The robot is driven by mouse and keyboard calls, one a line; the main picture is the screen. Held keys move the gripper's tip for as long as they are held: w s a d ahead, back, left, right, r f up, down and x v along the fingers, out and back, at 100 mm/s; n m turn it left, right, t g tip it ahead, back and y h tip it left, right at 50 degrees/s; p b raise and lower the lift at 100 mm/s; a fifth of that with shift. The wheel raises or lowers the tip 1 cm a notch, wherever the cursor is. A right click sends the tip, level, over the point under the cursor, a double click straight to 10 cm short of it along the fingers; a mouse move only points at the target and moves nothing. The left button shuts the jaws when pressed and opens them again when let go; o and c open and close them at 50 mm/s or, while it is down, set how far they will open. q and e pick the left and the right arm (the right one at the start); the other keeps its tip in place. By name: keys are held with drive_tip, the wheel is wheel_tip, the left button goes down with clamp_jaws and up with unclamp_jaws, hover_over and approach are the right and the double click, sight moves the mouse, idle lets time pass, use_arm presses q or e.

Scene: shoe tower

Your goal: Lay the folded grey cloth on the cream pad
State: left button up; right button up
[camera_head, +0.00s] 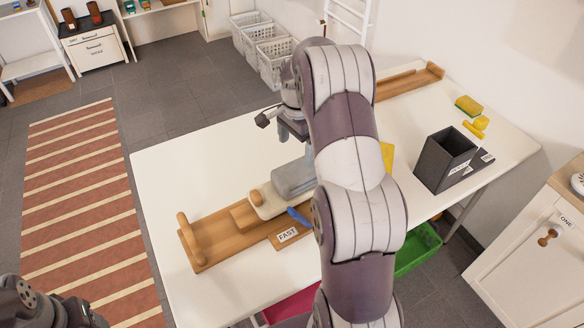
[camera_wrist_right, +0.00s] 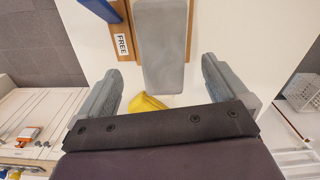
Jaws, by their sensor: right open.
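My right gripper (camera_head: 297,135) is just beyond the cloth's far end. In the right wrist view the cloth (camera_wrist_right: 160,45) lies in line with the gap between the open fingers (camera_wrist_right: 161,72), not touching either one. Only dark parts of my left arm show at the lower left.
A yellow item (camera_wrist_right: 147,103) lies below the gripper. A dark open box (camera_head: 444,160), a sponge (camera_head: 468,105) and a wooden tray (camera_head: 410,82) stand on the right.

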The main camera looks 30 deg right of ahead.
drive_tip(key=s+a+r+n+t, duration=0.1)
drive_tip(key=s+a+n, duration=1.6)
drive_tip(key=a, duration=0.3)
drive_tip(key=shift+s, duration=0.2)
drive_tip(key=shift+d+r, duration=0.1)
